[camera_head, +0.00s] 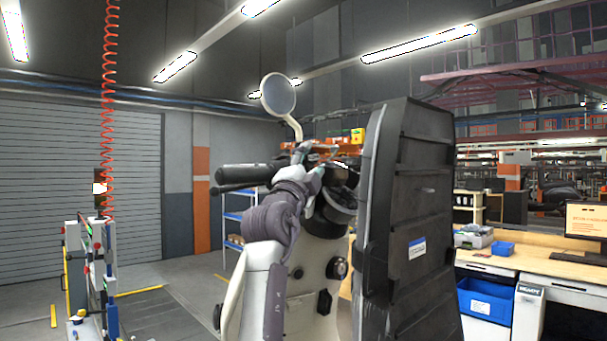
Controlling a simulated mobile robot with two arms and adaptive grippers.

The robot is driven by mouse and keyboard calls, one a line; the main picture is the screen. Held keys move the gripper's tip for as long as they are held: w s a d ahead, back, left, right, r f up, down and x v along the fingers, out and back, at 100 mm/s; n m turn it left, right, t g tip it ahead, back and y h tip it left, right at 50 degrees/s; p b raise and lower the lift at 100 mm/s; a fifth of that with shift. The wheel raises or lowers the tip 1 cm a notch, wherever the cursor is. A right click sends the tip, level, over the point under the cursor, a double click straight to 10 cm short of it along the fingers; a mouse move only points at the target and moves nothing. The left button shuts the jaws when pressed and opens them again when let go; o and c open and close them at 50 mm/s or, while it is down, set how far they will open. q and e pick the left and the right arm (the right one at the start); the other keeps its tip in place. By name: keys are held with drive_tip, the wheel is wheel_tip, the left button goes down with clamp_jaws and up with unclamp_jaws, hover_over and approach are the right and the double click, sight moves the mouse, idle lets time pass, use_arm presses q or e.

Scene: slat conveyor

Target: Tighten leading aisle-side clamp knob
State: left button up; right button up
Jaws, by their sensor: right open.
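A cream scooter body (309,266) stands in the middle, with a round mirror (278,94) and a black handlebar grip (243,173). A round black knob-like part (337,268) shows on its side, with a smaller dark part (324,301) below; I cannot tell whether either is the clamp knob. My right arm rises in front of the scooter. My right gripper (316,178) is open up by the handlebar, well above these dark parts. It is small and partly lost among the handlebar parts, so contact cannot be told. My left gripper is out of view.
A tall black panel (408,220) stands close on the right of the scooter and blocks the view behind it. A workbench (541,262) with a blue bin (486,299) is further right. A wheeled stand (92,270) and open floor lie left.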

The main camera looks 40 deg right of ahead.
drive_tip(key=v, duration=1.1)
drive_tip(key=shift+s+a, duration=0.1)
drive_tip(key=shift+a, duration=0.05)
